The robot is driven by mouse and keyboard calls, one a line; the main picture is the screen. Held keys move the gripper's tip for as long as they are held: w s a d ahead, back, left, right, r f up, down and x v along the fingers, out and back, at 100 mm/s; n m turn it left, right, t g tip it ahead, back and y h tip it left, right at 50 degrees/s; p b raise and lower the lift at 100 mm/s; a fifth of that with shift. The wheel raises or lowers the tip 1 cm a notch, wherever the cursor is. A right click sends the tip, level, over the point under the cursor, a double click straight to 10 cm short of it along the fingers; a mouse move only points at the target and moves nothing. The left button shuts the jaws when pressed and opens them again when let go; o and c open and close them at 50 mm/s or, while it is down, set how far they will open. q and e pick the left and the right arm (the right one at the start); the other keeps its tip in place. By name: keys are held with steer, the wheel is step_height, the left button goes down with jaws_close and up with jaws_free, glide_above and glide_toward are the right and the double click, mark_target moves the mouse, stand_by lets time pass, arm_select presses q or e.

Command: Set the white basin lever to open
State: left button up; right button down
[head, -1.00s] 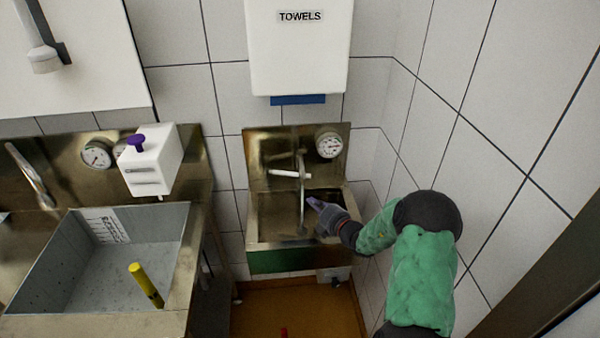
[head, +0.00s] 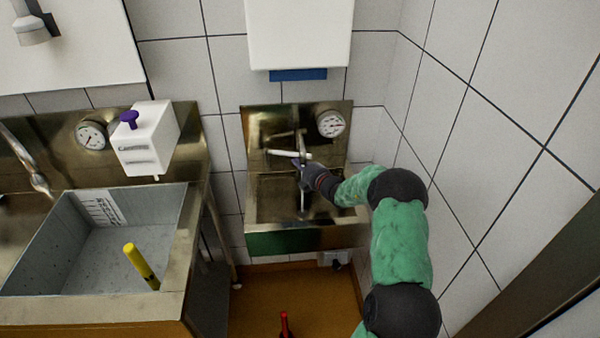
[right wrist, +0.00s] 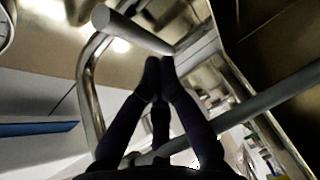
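The white lever (head: 281,153) lies roughly crosswise at the tap of the small steel basin (head: 262,208), under the round gauge. My right gripper (head: 299,164) is just below the lever's right part, over the basin. In the right wrist view, the pale lever (right wrist: 128,28) runs from the upper left toward the fingertips (right wrist: 160,66). The fingertips are together, with nothing seen between them. They are close under the lever's far end; whether they touch it I cannot tell. My left gripper is not in view.
The curved tap pipe (right wrist: 87,80) stands beside the fingers. A gauge (head: 331,124) is right of the lever. A towel dispenser (head: 299,35) hangs above. A larger sink (head: 95,265) with a yellow-handled object (head: 141,266) and a white box (head: 146,140) are at left. Tiled wall is close on the right.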

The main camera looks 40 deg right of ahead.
steer(key=shift+w+d+f, duration=0.1)
steer(key=shift+w+d, duration=0.2)
steer(key=shift+d, duration=0.1)
steer(key=shift+w+d+p, duration=0.3)
steer(key=shift+d+p, duration=0.3)
steer(key=shift+d, duration=0.15)
